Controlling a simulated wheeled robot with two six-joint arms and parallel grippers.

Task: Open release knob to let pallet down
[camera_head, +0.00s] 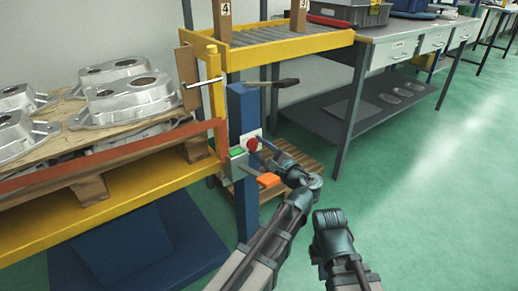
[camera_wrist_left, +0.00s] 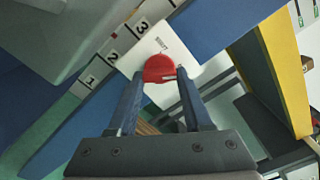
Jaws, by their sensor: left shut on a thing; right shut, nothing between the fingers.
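The red release knob (camera_head: 252,144) sits on a white plate on the blue post (camera_head: 246,205), and shows in the left wrist view (camera_wrist_left: 159,66). My left gripper (camera_head: 262,148) is shut on the knob, with one finger on each side of it. The wooden pallet (camera_head: 91,190) lies on the yellow lift frame (camera_head: 120,222) at the left and carries several aluminium castings (camera_head: 130,92). My right gripper (camera_head: 330,222) is shut and empty, low right of the post; its fingertips are hard to see.
A dark-handled lever (camera_head: 275,83) sticks out above the knob, and an orange part (camera_head: 268,180) below it. A yellow-edged roller shelf (camera_head: 290,45) stands behind, with a grey workbench (camera_head: 410,40) to its right. The green floor (camera_head: 430,190) is clear at the right.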

